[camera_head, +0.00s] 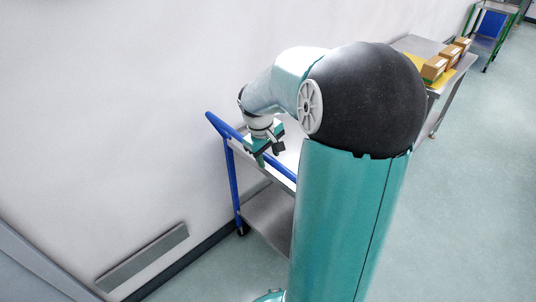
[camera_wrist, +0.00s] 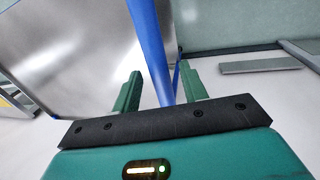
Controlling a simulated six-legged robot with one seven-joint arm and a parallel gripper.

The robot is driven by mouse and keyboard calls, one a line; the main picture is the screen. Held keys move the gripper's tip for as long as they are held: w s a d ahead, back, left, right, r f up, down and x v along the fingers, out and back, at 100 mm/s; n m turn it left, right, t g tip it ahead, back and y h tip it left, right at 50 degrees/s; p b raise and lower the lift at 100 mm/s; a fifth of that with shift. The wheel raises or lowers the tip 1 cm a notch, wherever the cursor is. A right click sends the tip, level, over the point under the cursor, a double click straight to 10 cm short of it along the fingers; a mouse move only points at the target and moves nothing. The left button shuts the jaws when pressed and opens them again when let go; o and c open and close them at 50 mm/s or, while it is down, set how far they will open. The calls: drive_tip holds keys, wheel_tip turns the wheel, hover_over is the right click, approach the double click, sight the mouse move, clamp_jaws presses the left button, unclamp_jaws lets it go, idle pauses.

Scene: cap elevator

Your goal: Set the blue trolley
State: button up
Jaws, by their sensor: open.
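The blue trolley (camera_head: 232,182) stands against the white wall, with a blue tubular frame and grey metal shelves. My arm hides its right part in the head view. My gripper (camera_head: 268,158) is at the trolley's near end, by the blue rail. In the wrist view the gripper (camera_wrist: 166,90) is open, with its two green fingers apart. A blue bar of the trolley (camera_wrist: 150,50) runs between the fingers in the picture. I cannot tell whether either finger touches it. The metal shelf (camera_wrist: 70,50) shows to the left of the bar.
A metal table (camera_head: 418,46) with several cardboard boxes (camera_head: 434,68) on a yellow surface stands farther along the wall. A green-framed cart with a blue panel (camera_head: 490,26) is at the far back. A grey wall vent (camera_head: 143,258) is at lower left. The floor on the right (camera_head: 480,190) is clear.

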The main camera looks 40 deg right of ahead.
clamp_jaws()
drive_tip(key=shift+d, duration=0.15)
